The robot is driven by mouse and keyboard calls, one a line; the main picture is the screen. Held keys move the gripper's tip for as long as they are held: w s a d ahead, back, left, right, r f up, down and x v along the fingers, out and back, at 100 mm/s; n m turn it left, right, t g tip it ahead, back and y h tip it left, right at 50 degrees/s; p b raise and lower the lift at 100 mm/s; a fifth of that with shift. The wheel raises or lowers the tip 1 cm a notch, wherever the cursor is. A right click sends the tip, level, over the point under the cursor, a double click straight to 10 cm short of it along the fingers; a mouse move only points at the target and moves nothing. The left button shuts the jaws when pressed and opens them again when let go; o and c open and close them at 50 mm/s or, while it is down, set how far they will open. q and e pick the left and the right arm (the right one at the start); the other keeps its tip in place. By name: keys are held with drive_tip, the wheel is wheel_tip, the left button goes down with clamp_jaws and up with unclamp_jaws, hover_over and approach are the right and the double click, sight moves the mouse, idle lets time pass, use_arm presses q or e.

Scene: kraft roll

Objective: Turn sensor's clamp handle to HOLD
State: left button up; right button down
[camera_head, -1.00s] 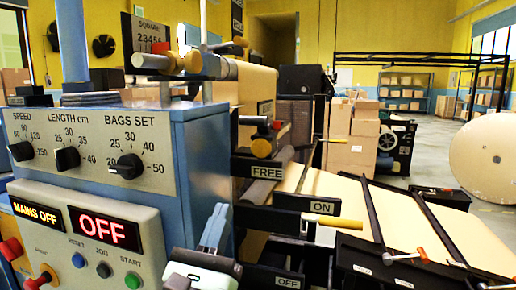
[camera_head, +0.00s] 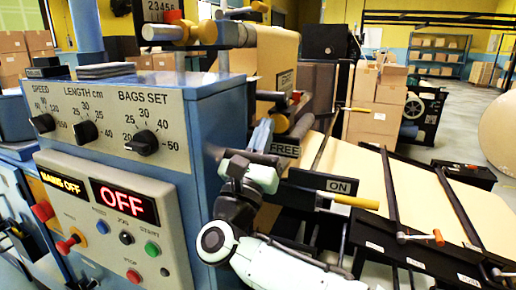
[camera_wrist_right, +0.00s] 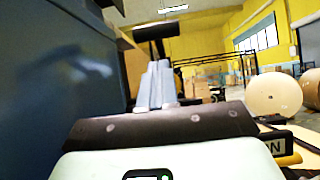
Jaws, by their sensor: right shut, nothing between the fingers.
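No HOLD label can be read. My right gripper (camera_head: 262,134) points upward beside the machine, just left of the FREE label and yellow knob. Its fingers (camera_wrist_right: 156,85) are shut and empty in the right wrist view, with a dark bar (camera_wrist_right: 160,32) beyond their tips. Contact with the knob cannot be judged. My left gripper is out of view.
The control panel (camera_head: 110,215), with a lit OFF display, stands left of my right arm. A yellow-handled lever (camera_head: 355,201) by an ON label (camera_head: 339,186) is close on the right.

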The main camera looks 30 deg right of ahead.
sight(269, 99)
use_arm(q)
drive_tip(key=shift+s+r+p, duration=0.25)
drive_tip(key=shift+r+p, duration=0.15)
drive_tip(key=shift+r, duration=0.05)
use_arm(e)
drive_tip(key=shift+w+d+r, duration=0.1)
drive_tip(key=shift+d+r, duration=0.05)
drive_tip(key=shift+r, duration=1.15)
